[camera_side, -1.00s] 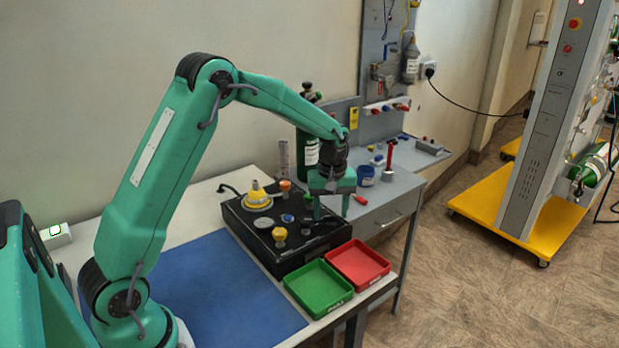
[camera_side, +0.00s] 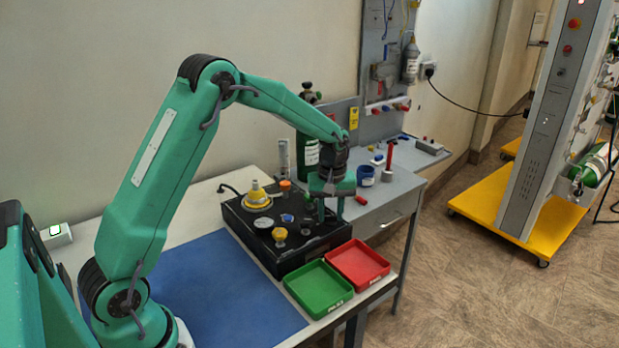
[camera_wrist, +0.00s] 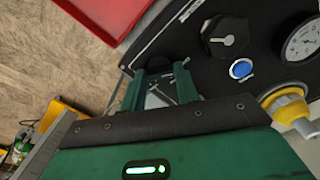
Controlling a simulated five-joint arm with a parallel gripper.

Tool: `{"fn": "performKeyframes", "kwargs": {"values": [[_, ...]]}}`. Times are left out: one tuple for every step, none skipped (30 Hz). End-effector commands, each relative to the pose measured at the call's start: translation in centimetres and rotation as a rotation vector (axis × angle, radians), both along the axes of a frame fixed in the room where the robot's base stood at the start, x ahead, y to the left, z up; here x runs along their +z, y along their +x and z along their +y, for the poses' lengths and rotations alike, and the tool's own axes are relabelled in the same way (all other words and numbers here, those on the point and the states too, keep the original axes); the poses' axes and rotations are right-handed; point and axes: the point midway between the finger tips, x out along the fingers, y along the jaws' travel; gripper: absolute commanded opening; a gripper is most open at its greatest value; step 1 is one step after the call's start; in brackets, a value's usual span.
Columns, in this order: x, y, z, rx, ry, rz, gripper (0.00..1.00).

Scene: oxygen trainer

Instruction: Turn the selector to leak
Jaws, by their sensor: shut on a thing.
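The black trainer box (camera_side: 262,243) stands on the table beyond the blue mat. My gripper (camera_side: 330,213) points down at the right end of its top. In the wrist view my gripper (camera_wrist: 160,88) has its two green fingers around a small dark and grey part, which seems to be the selector (camera_wrist: 178,70). The jaws are shut on it. The fingers hide much of it, and I cannot read its setting or the leak label.
A blue button (camera_wrist: 241,69), a black hexagonal fitting (camera_wrist: 226,37), a gauge (camera_wrist: 303,40) and a yellow knob (camera_wrist: 287,104) sit close by on the panel. A green tray (camera_side: 318,290) and a red tray (camera_side: 358,263) lie in front of the box.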

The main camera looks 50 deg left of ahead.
Motion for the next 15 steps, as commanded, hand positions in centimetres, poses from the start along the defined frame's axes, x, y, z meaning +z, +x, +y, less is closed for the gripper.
{"fn": "performKeyframes", "kwargs": {"values": [[0.06, -0.01, 0.03, -0.013, 0.001, 0.001, 0.08], [0.06, -0.01, 0.03, -0.025, 0.001, 0.001, 0.08], [0.06, -0.01, 0.03, -0.040, 0.001, 0.001, 0.08], [0.06, -0.01, 0.03, -0.054, 0.001, 0.001, 0.08], [0.07, -0.01, 0.04, -0.069, 0.001, 0.001, 0.08], [0.07, 0.00, 0.04, -0.092, 0.000, 0.000, 0.08], [0.07, 0.00, 0.04, -0.109, 0.000, 0.000, 0.08], [0.07, 0.00, 0.04, -0.129, 0.000, 0.000, 0.08], [0.08, 0.00, 0.04, -0.157, 0.000, 0.000, 0.08], [0.08, 0.00, 0.04, -0.179, 0.000, 0.000, 0.08], [0.08, 0.00, 0.04, -0.202, 0.000, 0.000, 0.08], [0.08, 0.00, 0.04, -0.235, 0.000, 0.000, 0.08], [0.09, 0.00, 0.04, -0.261, 0.000, 0.000, 0.08], [0.09, 0.00, 0.04, -0.288, 0.000, 0.000, 0.08], [0.09, 0.01, 0.05, -0.324, 0.000, 0.000, 0.08]]}}
